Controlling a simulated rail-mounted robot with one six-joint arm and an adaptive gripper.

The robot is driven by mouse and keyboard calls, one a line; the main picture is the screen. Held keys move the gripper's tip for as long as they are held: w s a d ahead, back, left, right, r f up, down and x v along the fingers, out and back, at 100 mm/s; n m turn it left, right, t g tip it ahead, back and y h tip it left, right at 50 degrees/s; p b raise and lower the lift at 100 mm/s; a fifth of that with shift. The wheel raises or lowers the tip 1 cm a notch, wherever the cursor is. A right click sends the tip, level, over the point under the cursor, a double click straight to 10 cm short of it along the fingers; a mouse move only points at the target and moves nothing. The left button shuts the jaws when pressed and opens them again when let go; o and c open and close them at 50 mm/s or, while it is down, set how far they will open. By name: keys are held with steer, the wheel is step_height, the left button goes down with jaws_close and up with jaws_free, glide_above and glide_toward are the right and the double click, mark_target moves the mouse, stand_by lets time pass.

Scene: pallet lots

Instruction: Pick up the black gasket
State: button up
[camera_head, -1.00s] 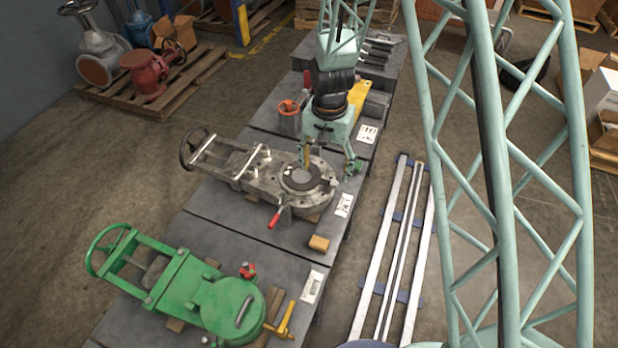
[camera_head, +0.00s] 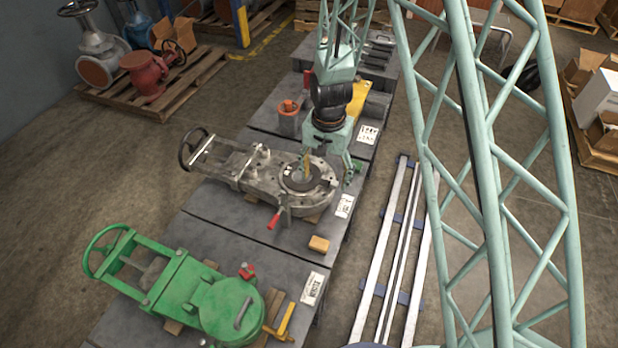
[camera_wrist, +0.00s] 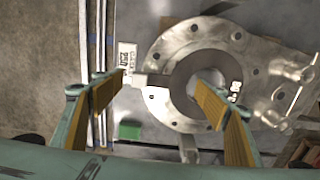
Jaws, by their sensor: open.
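The black gasket (camera_head: 300,190) is a flat dark ring lying on the round flange of the grey valve (camera_head: 235,164) on the middle bench. In the wrist view the gasket (camera_wrist: 207,58) shows right of centre, partly behind a finger. My gripper (camera_head: 330,168) hangs over the right side of the flange, fingers pointing down and spread. The right fingertip overlaps the ring's opening, and the left one appears outside the flange by a white label (camera_wrist: 127,56). Whether either touches anything cannot be told.
A green valve (camera_head: 215,300) lies on the near bench. A red-handled lever (camera_head: 275,217) projects from the grey valve, with a wooden block (camera_head: 319,244) nearby. An orange-topped pot (camera_head: 289,118) stands behind. White rails (camera_head: 385,255) lie on the floor to the right.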

steer(key=shift+c, duration=0.4)
jaws_close()
steer(key=shift+r, duration=0.1)
stand_by(0.3)
step_height(320, 180, up, 10)
steer(key=p, duration=0.2)
stand_by(0.5)
stand_by(0.5)
